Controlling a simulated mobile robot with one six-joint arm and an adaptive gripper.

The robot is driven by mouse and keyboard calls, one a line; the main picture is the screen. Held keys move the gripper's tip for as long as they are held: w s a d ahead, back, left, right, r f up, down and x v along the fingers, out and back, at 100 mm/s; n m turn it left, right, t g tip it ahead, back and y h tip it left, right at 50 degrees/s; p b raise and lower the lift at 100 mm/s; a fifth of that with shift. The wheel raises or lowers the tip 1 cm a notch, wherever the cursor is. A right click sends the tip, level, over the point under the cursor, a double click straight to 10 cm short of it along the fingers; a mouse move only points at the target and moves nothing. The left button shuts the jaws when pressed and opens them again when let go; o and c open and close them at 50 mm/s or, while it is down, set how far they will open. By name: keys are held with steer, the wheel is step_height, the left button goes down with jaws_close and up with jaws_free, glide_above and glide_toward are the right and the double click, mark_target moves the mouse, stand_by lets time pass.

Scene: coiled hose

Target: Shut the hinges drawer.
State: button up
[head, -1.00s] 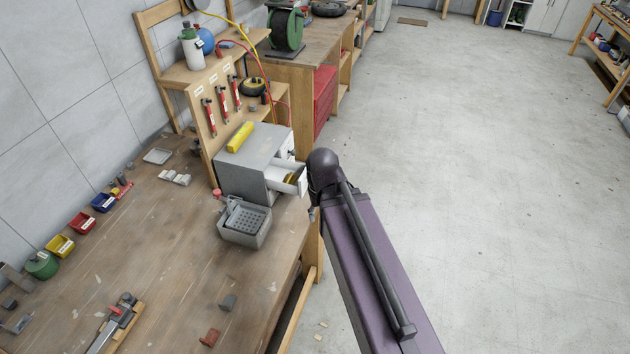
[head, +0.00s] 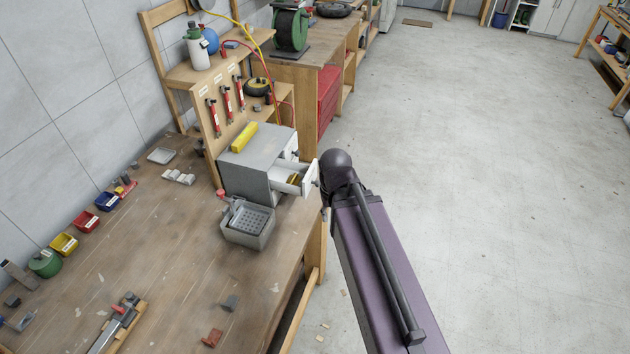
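A small grey cabinet (head: 254,160) with white drawer fronts stands on the workbench. One drawer (head: 293,179) is pulled out to the right, with something yellowish inside. Its label cannot be read from here, so I cannot tell whether it is the hinges drawer. My arm, purple with a dark rounded joint, reaches up from the lower right, with that joint just right of the open drawer's front. My gripper is not visible; the arm may hide it. Whether anything touches the drawer cannot be told.
A yellow object (head: 244,137) lies on top of the cabinet. A grey perforated tray box (head: 249,226) stands in front of it. Small coloured bins, including a red one (head: 87,222), line the wall side of the workbench (head: 180,260).

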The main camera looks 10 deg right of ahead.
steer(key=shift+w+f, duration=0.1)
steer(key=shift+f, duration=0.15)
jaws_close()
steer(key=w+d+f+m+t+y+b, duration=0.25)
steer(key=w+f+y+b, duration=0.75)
steer(key=b, duration=0.6)
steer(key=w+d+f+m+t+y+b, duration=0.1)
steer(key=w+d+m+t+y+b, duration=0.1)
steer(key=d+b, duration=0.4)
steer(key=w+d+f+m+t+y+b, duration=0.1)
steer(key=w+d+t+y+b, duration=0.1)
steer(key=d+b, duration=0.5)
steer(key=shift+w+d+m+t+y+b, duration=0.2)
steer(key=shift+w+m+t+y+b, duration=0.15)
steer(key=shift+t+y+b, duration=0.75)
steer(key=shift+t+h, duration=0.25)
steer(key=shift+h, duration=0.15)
